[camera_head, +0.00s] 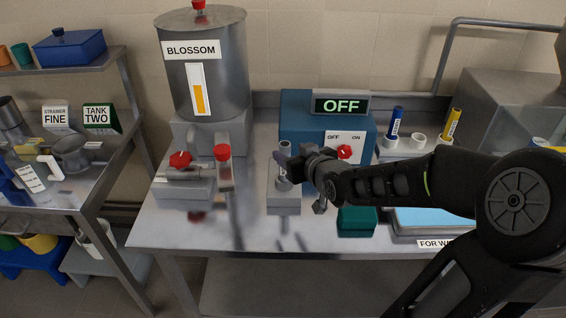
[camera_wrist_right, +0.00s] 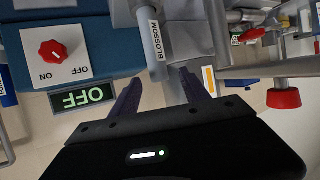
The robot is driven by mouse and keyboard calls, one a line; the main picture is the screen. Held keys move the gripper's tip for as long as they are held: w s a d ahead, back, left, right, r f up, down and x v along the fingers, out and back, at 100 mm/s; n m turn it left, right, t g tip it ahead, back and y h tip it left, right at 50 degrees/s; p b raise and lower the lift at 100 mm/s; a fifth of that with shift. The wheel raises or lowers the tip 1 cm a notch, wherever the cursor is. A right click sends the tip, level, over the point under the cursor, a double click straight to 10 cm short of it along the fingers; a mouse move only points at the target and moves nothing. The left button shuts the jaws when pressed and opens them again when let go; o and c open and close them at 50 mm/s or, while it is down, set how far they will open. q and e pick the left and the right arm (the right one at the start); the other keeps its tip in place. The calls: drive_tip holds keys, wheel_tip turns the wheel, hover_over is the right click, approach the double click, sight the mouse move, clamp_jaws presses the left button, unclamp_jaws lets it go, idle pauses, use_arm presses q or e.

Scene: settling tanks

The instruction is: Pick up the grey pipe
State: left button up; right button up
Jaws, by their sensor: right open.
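The grey pipe (camera_head: 285,147) stands upright in a grey block (camera_head: 284,197) near the middle of the steel table. My right gripper (camera_head: 287,167) reaches in from the right and is at the pipe, its fingers open and pointing left. In the right wrist view, the pipe (camera_wrist_right: 149,35) shows just past and between the tips of the open fingers (camera_wrist_right: 160,77). I cannot tell whether a finger touches it. The gripper hides part of the pipe in the head view. My left gripper is not in view.
A blue box (camera_head: 295,112) with an OFF display and red knob stands behind the gripper. A red-capped tube (camera_head: 223,168) and the BLOSSOM tank (camera_head: 225,95) are to the left. A teal block (camera_head: 357,220) is below my right arm. The table's front left is clear.

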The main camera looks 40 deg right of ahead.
sight(287, 150)
drive_tip(key=shift+x, duration=1.45)
drive_tip(key=shift+w+d+f+p, duration=0.15)
drive_tip(key=shift+w+d+p, duration=0.05)
drive_tip(key=shift+w+p, duration=0.3)
drive_tip(key=shift+p+x, duration=0.5)
drive_tip(key=shift+x, duration=1.55)
drive_tip(key=shift+d, duration=0.1)
clamp_jaws()
